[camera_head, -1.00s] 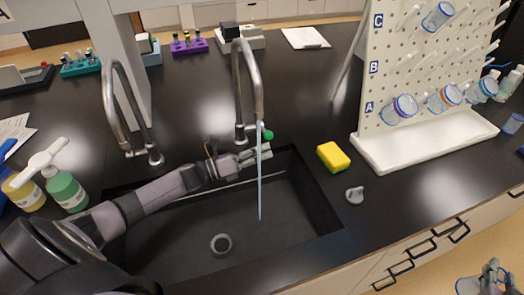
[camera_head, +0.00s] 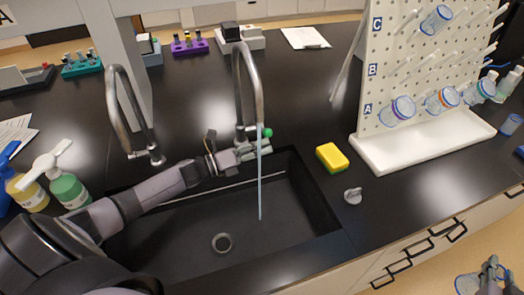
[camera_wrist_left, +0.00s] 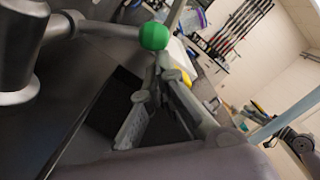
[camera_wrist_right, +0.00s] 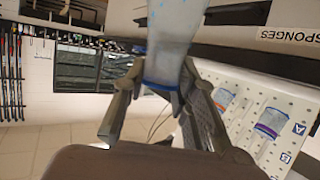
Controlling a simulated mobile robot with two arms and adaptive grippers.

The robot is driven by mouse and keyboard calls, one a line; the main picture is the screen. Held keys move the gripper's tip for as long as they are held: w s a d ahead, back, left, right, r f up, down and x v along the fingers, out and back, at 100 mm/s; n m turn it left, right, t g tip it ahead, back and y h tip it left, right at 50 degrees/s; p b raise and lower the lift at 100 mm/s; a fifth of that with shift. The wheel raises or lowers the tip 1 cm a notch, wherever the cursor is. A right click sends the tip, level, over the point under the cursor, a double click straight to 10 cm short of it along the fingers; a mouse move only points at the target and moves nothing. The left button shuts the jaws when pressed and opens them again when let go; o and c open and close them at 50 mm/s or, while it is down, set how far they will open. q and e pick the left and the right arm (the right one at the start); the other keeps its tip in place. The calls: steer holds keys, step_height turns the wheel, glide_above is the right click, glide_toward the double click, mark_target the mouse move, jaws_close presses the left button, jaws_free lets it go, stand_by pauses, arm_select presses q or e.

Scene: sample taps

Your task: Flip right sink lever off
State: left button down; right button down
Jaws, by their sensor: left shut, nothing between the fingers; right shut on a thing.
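The right sink tap (camera_head: 250,70) is a tall curved metal spout, and a thin blue water stream (camera_head: 259,185) falls from it into the sink (camera_head: 290,222). Its lever ends in a green knob (camera_head: 267,132), which also shows in the left wrist view (camera_wrist_left: 153,37). My left gripper (camera_head: 254,149) is shut and empty, just below and beside the knob; I cannot tell whether they touch. My right gripper (camera_head: 492,272) is shut on a clear, blue-rimmed container (camera_head: 467,284) at the lower right; the container fills the top of the right wrist view (camera_wrist_right: 172,45).
A yellow sponge (camera_head: 332,157) and a small grey object (camera_head: 353,196) lie right of the sink. A white pegboard rack (camera_head: 425,140) with clear containers stands behind them. Soap bottles (camera_head: 68,188) stand at left.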

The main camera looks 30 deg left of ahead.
arm_select(q)
steer(key=w+a+r+n+p, duration=0.3)
steer(key=w+a+r+n, duration=0.1)
steer(key=r+n, duration=0.4)
steer(key=shift+w+a+n+y, duration=0.15)
steer(key=shift+a+n+y, duration=0.3)
steer(key=shift+n, duration=0.95)
steer(key=shift+r, duration=0.15)
